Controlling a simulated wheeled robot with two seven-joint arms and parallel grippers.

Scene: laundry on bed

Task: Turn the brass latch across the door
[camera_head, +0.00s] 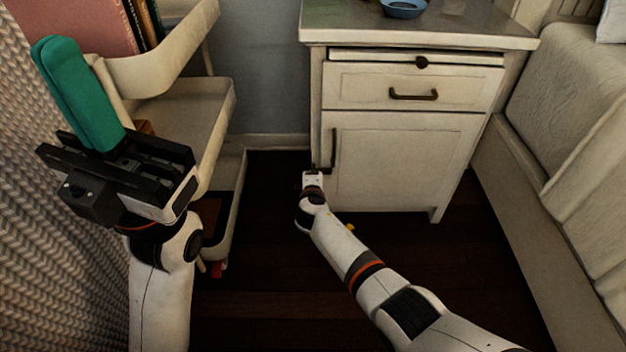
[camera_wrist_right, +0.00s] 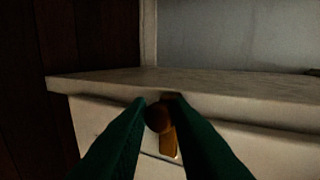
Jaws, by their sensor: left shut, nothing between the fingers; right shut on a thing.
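The door (camera_head: 405,165) is the lower white panel of the bedside cabinet and looks shut, with a dark upright handle (camera_head: 333,150) near its left edge. My right arm reaches to the door's lower left edge, and its fingers are hidden in the head view. In the right wrist view, my right gripper (camera_wrist_right: 160,100) has its green fingers shut on the brass latch (camera_wrist_right: 170,142), at its dark round knob. The latch's full angle is hard to tell. My left gripper (camera_head: 57,48) is shut and empty, raised at the left with its green fingers together.
A drawer (camera_head: 413,88) sits above the door. A blue bowl (camera_head: 403,8) stands on the cabinet top. A cream shelf unit (camera_head: 190,110) with books is at the left, a bed (camera_head: 575,120) at the right. A woven surface (camera_head: 50,230) fills the left edge. Dark floor lies between.

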